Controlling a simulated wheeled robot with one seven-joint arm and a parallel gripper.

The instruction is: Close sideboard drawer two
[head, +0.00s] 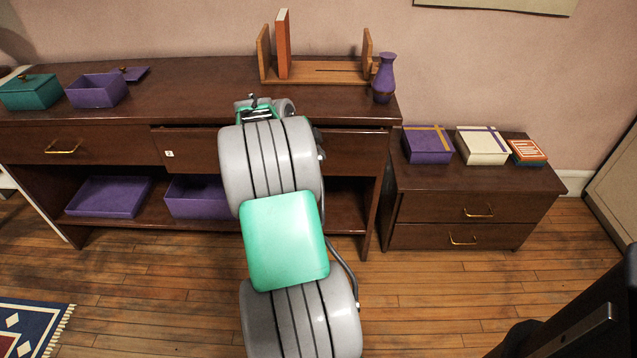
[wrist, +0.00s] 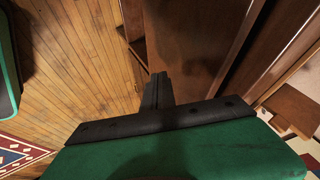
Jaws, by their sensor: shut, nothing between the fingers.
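The long dark-brown sideboard (head: 200,85) stands against the wall in the head view. Its right-hand drawer (head: 195,152), with a small white label, looks slightly pulled out, with a dark gap along its top edge. My arm hides the middle of that drawer front, including any handle there. The left-hand drawer (head: 110,145) has a brass handle and looks flush. My gripper (wrist: 158,88) is shut and empty in the wrist view, its fingertips against or just short of a brown wooden panel (wrist: 190,45). I cannot tell whether they touch.
A purple vase (head: 384,78) and wooden book rack (head: 330,72) stand on the sideboard top; teal (head: 30,92) and purple (head: 97,91) boxes are at left. A low two-drawer cabinet (head: 440,207) stands at right. The wooden floor in front is clear apart from a rug (head: 30,325).

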